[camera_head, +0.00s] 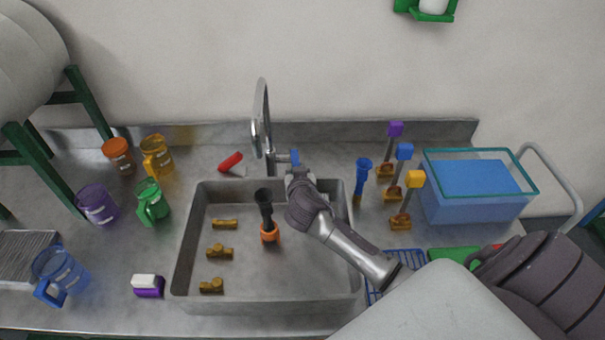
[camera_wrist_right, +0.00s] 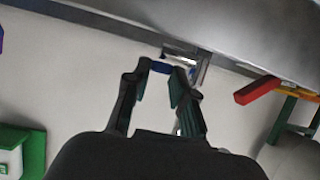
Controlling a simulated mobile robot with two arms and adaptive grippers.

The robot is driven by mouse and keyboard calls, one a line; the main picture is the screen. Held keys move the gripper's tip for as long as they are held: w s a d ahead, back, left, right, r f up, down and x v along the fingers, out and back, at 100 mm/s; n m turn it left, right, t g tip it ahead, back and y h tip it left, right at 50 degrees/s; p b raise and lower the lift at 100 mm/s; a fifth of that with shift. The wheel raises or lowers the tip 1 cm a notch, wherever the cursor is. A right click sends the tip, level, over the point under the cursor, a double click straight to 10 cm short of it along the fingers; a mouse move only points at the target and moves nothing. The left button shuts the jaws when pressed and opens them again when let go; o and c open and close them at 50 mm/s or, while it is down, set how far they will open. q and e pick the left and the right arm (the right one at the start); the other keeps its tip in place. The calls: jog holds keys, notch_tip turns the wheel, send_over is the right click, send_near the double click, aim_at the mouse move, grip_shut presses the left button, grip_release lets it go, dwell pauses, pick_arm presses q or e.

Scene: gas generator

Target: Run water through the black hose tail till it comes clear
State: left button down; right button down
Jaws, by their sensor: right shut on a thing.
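A black hose tail (camera_head: 265,205) with an orange collar (camera_head: 269,232) at its lower end is in the metal sink (camera_head: 330,300), below the tap. The tall grey tap (camera_head: 262,110) stands behind the sink, with a blue lever (camera_head: 295,156) on its right. My right gripper (camera_head: 297,172) reaches over the sink to the lever. In the right wrist view, the fingers (camera_wrist_right: 160,82) are shut on the blue lever (camera_wrist_right: 161,67). I cannot make out any water stream. My left gripper is not in view.
Several brass fittings (camera_head: 220,251) lie in the sink's left part. Coloured mugs (camera_head: 97,204) stand left. Right are a blue hose tail (camera_head: 362,176), stands with coloured cubes (camera_head: 404,152), a blue rack (camera_head: 376,290) and a clear bin (camera_head: 480,205).

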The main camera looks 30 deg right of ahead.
jog(key=shift+w+a+m+h+b, duration=0.2)
jog(key=shift+a+m+h+b, duration=0.15)
jog(key=shift+m+h+b, duration=0.2)
jog(key=c, duration=1)
grip_release()
jog(key=shift+o, duration=0.2)
jog(key=v, duration=1.2)
jog(key=shift+r, duration=0.2)
jog(key=shift+w+a, duration=0.1)
jog(key=shift+w, duration=0.05)
jog(key=shift+g, duration=0.3)
